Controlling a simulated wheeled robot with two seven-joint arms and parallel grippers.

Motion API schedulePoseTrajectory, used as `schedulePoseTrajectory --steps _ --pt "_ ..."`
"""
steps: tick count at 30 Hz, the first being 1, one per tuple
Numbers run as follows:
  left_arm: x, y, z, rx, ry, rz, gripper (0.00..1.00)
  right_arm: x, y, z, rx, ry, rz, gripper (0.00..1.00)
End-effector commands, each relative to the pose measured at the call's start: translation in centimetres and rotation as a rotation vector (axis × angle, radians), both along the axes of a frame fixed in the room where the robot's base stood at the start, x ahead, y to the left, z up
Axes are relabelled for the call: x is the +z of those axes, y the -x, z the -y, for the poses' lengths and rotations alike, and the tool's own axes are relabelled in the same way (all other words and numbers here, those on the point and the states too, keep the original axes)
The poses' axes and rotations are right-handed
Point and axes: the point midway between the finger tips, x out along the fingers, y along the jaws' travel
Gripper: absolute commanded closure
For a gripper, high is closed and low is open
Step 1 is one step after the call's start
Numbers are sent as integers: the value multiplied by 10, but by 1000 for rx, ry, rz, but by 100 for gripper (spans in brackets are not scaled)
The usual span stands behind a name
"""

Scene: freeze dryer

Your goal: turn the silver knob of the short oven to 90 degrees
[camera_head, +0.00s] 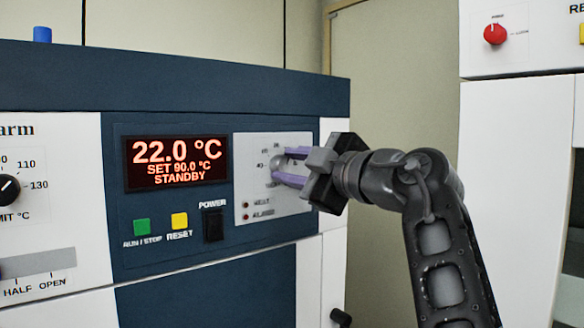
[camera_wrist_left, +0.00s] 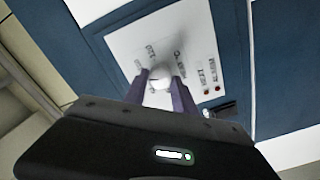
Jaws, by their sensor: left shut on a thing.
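The short oven (camera_head: 130,85) has a dark blue front. Its red display (camera_head: 176,163) reads 22.0 °C, SET 90.0 °C and STANDBY. The silver knob (camera_wrist_left: 160,79) is on a pale dial plate (camera_head: 243,150) to the right of the display. My left gripper (camera_head: 279,167) is at the dial, its purple fingers shut on the knob from two sides. In the left wrist view the rounded knob shows between the fingertips (camera_wrist_left: 161,84). The fingers hide much of the knob and part of the scale in the head view. My right gripper is not in view.
Below the display are a green button (camera_head: 142,227), a yellow button (camera_head: 180,220) and a black power switch (camera_head: 213,225). A black dial (camera_head: 8,188) is at the left. A white cabinet with a red knob (camera_head: 495,34) stands at the right.

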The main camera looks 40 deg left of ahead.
Motion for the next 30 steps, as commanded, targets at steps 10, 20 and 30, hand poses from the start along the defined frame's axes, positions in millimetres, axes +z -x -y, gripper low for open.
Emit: schedulePoseTrajectory --steps 10,20,30 --pt "0 0 0 1 1 0 66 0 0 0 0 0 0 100" --pt "0 0 0 1 0 -1 46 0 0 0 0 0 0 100" --pt "0 3 11 -2 -1 -1 46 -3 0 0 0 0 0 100"
